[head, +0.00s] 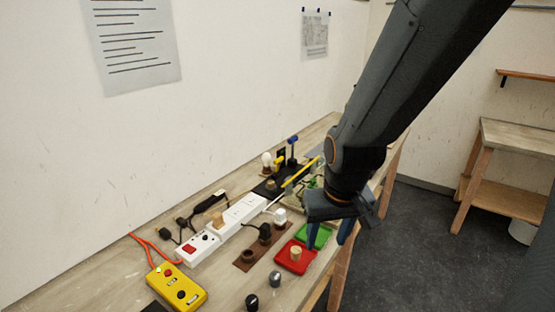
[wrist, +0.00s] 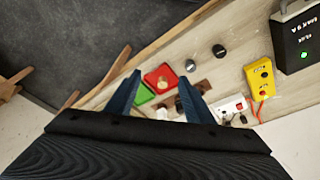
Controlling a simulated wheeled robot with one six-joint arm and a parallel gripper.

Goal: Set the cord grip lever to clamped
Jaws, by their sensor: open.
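My gripper (head: 328,240) is open and empty, with its blue fingers pointing down over the front edge of the bench, beside the green tray (head: 314,236). In the wrist view my gripper (wrist: 159,80) has its two fingers apart, with the red tray (wrist: 161,78) beyond them. A small upright lever with a blue top (head: 292,148) stands at the far end of the bench, beside a black base plate (head: 266,188). I cannot tell for sure whether it is the cord grip lever, nor its setting. My gripper is well apart from it.
A white power strip (head: 198,247), a yellow control box (head: 180,290), a brown socket board (head: 244,264) and a red tray (head: 283,259) crowd the bench. A yellow rod (head: 300,173) lies near the arm. Two dark knobs stand near the front. The floor right of the bench is open.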

